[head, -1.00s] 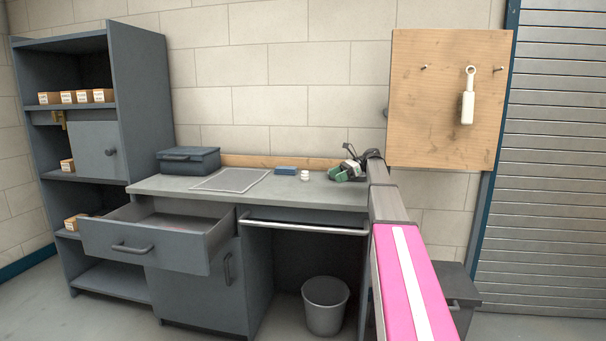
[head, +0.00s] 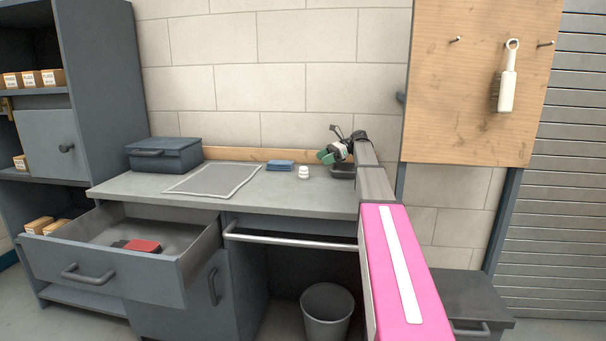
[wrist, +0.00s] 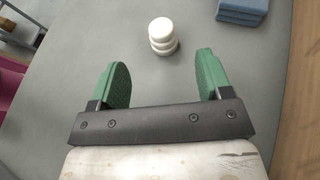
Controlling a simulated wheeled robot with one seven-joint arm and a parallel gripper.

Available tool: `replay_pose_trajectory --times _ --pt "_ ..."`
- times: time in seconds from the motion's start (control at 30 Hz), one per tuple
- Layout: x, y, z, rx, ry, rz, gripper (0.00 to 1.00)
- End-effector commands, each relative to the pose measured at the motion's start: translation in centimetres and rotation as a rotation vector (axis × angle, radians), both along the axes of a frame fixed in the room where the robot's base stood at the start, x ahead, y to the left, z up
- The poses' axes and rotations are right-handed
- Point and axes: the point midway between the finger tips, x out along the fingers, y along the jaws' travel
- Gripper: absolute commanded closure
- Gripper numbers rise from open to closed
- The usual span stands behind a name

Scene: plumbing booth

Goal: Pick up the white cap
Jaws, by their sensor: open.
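The white cap (head: 303,172) stands on the grey worktop, right of the blue folded cloth. It looks like short stacked white discs. In the wrist view the white cap (wrist: 162,36) lies just beyond my fingertips, roughly centred between them and not touched. My gripper (wrist: 161,75) has two green fingers spread wide apart with nothing between them. In the head view my gripper (head: 332,155) is over the right end of the worktop, to the right of the cap and partly hidden by my arm.
A blue cloth (head: 280,165) lies close to the cap. A grey mat (head: 213,180) and a blue toolbox (head: 164,154) are further left. An open drawer (head: 110,270) sticks out at the front left.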

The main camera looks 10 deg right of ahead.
Motion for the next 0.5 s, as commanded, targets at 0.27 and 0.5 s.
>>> replay_pose_trajectory --times 0.27,0.5 --pt "-0.4 3.4 -1.4 0.0 0.0 0.0 0.28" --pt "-0.5 5.0 -2.3 0.0 0.0 0.003 0.28"
